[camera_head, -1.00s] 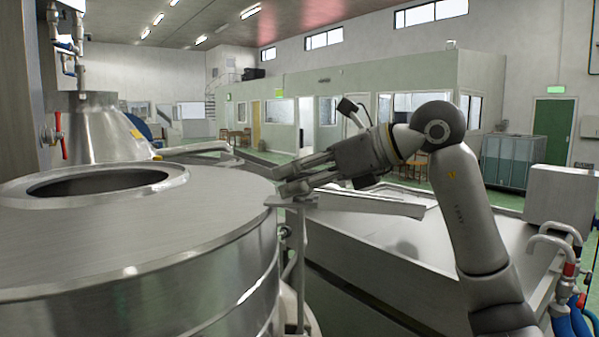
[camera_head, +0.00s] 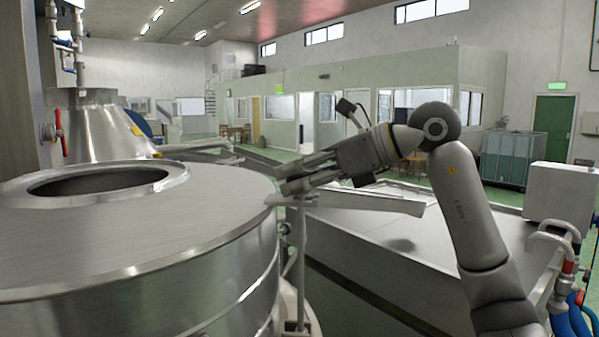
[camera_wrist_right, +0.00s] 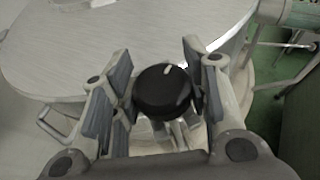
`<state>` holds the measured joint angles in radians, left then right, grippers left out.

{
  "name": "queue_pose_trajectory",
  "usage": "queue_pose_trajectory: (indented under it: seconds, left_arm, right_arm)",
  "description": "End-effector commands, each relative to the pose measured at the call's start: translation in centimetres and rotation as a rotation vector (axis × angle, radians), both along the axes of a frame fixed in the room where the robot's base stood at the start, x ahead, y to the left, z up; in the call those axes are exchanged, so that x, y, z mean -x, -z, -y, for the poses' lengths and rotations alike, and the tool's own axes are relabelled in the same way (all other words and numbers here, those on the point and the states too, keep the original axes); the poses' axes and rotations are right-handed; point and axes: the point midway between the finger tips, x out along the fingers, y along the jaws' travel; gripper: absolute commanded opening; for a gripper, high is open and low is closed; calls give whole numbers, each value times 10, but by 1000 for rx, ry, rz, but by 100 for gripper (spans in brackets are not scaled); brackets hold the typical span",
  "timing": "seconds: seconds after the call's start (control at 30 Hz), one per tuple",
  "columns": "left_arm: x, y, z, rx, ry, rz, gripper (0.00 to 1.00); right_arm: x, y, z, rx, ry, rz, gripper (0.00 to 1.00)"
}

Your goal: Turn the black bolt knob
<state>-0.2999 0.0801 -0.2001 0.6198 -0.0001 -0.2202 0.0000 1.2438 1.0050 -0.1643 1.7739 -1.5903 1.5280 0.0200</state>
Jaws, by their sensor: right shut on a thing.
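The black bolt knob (camera_wrist_right: 163,92) is round, with a short white mark on its face near the top. It sits between the fingers of my right gripper (camera_wrist_right: 160,78) in the right wrist view. The right finger is against its side; the exact contact on the left is hard to see. In the head view my right gripper (camera_head: 284,180) is at the right edge of the large steel tank, above a bracket on a post. The knob is hidden by the fingers there. My left gripper is in neither view.
The round steel tank (camera_head: 130,235) with an open top hatch fills the left. A long steel trough (camera_head: 400,255) lies under my right arm. A grey box (camera_head: 560,195) and pipes with blue hoses (camera_head: 570,320) stand at the right. Green floor shows between tank and trough.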

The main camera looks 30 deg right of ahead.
Motion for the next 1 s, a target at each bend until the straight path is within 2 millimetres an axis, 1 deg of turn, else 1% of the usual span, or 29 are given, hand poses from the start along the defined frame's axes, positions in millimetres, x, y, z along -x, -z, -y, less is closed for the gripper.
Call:
queue_pose_trajectory:
  seconds: [0.03, 0.1, 0.3, 0.7, 0.73, 0.87, 0.9, 1.0]
  left_arm:
    - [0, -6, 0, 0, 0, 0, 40]
    - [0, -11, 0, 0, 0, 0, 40]
    - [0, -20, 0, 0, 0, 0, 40]
    - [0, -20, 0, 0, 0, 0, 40]
    - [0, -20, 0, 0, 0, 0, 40]
    - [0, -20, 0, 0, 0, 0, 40]
    - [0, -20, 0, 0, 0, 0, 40]
    - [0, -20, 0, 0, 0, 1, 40]
  right_arm:
    - [-1, -1, 1, -1, -34, -8, 19]
    - [-1, -2, 1, -1, -92, -8, 19]
    - [0, -1, 0, -1, -214, -7, 19]
    - [0, 2, -1, 1, -242, -4, 19]
    - [0, 2, -1, 1, -242, -4, 46]
    - [0, 2, -1, 1, -241, -3, 63]
    - [0, 1, -1, 0, -241, -3, 65]
    - [0, 1, -1, 0, -240, -1, 65]
